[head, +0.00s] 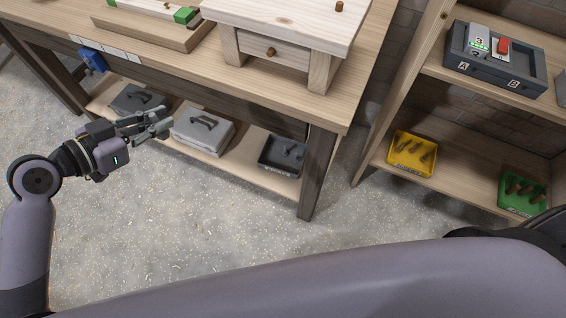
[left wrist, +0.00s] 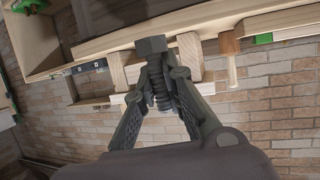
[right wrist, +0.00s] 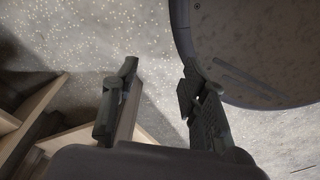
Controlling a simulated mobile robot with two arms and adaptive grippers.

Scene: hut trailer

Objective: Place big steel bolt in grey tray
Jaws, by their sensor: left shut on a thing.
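The big steel bolt (left wrist: 161,88) is dark, with a hex head and a threaded shank, and stands between the fingers of my left gripper (left wrist: 160,75) in the left wrist view. Its head sticks out past the fingertips. In the head view my left gripper (head: 158,122) is in front of the workbench's lower shelf, but the bolt is hard to make out there. A dark grey tray (head: 265,166) with small dark items in it sits on that shelf's right end, to the right of my left gripper. My right gripper (right wrist: 158,72) is open and empty above the floor.
A dark case (head: 137,98) and a light grey case (head: 203,131) stand on the lower shelf. A bench leg (head: 316,178) rises right of the tray. The right rack holds a yellow tray (head: 398,163) and a green tray (head: 514,201). The floor (head: 200,240) in front is clear.

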